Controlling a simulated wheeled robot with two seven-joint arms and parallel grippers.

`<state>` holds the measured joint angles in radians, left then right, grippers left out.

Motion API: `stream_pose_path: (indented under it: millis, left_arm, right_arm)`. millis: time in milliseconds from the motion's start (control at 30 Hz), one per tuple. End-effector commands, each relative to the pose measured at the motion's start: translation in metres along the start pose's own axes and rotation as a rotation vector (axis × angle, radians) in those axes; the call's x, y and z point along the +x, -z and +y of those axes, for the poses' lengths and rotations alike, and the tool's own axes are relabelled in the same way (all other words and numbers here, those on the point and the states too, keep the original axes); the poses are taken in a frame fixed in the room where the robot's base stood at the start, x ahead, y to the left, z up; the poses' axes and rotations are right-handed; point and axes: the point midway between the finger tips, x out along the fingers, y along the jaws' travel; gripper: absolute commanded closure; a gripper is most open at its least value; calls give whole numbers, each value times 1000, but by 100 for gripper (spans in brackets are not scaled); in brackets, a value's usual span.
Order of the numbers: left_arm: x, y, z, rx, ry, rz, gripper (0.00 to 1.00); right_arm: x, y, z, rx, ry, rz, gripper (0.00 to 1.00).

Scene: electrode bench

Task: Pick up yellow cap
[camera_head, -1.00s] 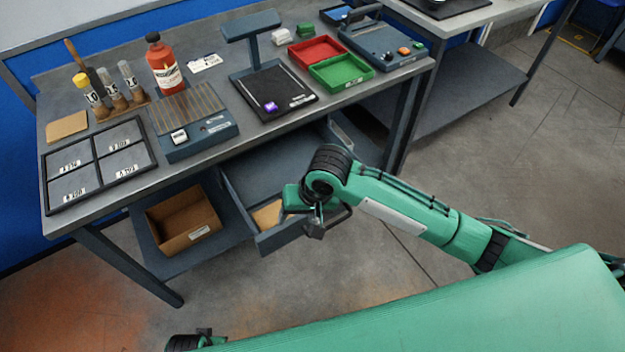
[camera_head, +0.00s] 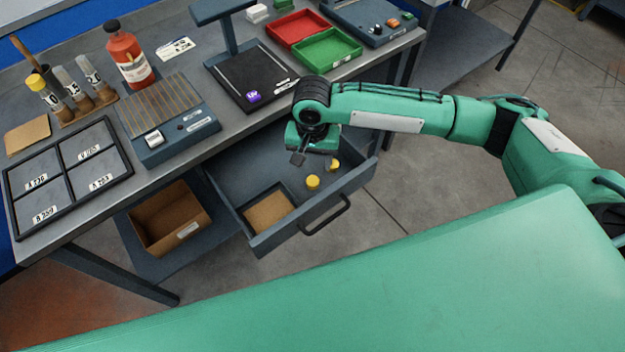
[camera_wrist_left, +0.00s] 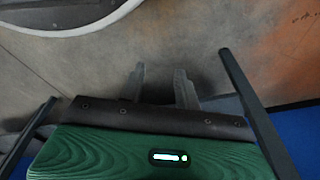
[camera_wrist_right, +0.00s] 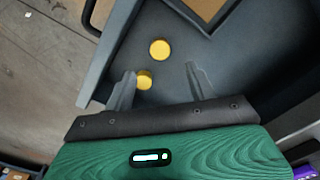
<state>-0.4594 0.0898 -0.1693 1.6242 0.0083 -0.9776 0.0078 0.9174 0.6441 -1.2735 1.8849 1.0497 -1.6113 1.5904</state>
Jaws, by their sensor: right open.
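Two yellow caps lie in the open drawer (camera_head: 225,172) under the bench. One yellow cap (camera_head: 313,182) is nearer the drawer's front; the other (camera_head: 334,164) is closer to its right wall. My right gripper (camera_head: 299,157) is above the drawer, just up and left of the caps. In the right wrist view, my gripper (camera_wrist_right: 160,72) is open and empty. One cap (camera_wrist_right: 144,79) shows beside its left finger, which partly covers it; the other cap (camera_wrist_right: 160,49) lies beyond the fingertips. My left gripper (camera_wrist_left: 160,72) is open and empty over the floor.
A brown pad (camera_head: 269,211) lies in the drawer, which has a dark handle (camera_head: 326,215) on its front. A cardboard box (camera_head: 170,221) sits on the lower shelf. The bench above holds a rack of tubes, a red bottle (camera_head: 129,62) and a green tray (camera_head: 327,50).

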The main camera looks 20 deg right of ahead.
Motion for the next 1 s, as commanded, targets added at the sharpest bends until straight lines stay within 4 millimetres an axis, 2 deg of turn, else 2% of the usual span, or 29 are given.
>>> stream_pose_path:
  millis: [100, 367, 633, 767, 967, 1000]
  left_arm:
    - [-5, 4, 1, -1, -1, 3, 67]
    - [-11, 6, 1, -2, -2, 2, 67]
    - [-20, 12, 2, -4, -3, 3, 67]
    - [-27, 14, 3, -4, -4, 3, 67]
    - [-28, 13, 3, -5, -5, 4, 67]
    - [-28, 12, 3, -5, -5, 4, 67]
  right_arm:
    - [22, 0, 0, 0, -2, 0, 43]
    - [42, 0, 0, -1, 0, 0, 43]
    - [80, 2, 1, -2, 0, 1, 43]
    - [88, 2, 1, -2, 0, 2, 43]
    - [88, 1, 1, -2, 0, 2, 43]
    - [88, 1, 1, -2, 0, 2, 51]
